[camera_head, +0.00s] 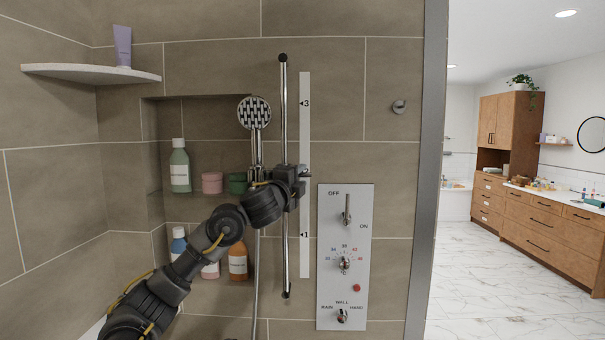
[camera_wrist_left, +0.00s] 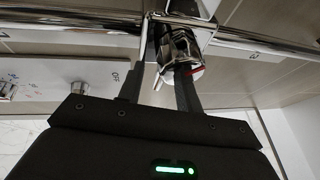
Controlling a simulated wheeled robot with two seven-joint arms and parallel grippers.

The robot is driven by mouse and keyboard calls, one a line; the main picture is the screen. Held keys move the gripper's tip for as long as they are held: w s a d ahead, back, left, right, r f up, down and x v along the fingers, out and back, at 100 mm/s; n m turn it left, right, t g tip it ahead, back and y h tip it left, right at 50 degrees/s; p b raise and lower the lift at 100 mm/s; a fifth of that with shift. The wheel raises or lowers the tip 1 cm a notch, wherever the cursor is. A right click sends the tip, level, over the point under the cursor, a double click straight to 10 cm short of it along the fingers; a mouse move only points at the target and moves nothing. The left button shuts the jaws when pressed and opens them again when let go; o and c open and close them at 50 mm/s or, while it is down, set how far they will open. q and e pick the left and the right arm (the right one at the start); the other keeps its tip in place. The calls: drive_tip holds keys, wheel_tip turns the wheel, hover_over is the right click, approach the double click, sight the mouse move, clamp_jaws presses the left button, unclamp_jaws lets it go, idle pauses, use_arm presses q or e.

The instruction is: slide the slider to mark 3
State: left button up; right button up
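The chrome slider (camera_head: 304,171) sits on the vertical shower rail (camera_head: 284,100), between mark 3 (camera_head: 305,103) above and mark 1 (camera_head: 305,235) below on the white scale strip (camera_head: 305,265). It is roughly halfway between them. Mark 2 is hidden by the slider and my gripper. My left gripper (camera_head: 292,184) is at the slider. In the left wrist view its dark fingers (camera_wrist_left: 178,45) flank the slider (camera_wrist_left: 180,50) and appear shut on it; the contact is partly hidden. A red pointer shows on the slider there. My right gripper is not in view.
The hand shower (camera_head: 254,112) hangs beside the rail, with its hose below. A control panel (camera_head: 345,300) is right of the strip. A niche with bottles (camera_head: 180,168) is behind my left arm, and a corner shelf (camera_head: 92,73) is at upper left. The rail above the slider is clear.

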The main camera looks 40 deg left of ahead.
use_arm(q)
drive_tip(key=shift+x, duration=0.9)
clamp_jaws()
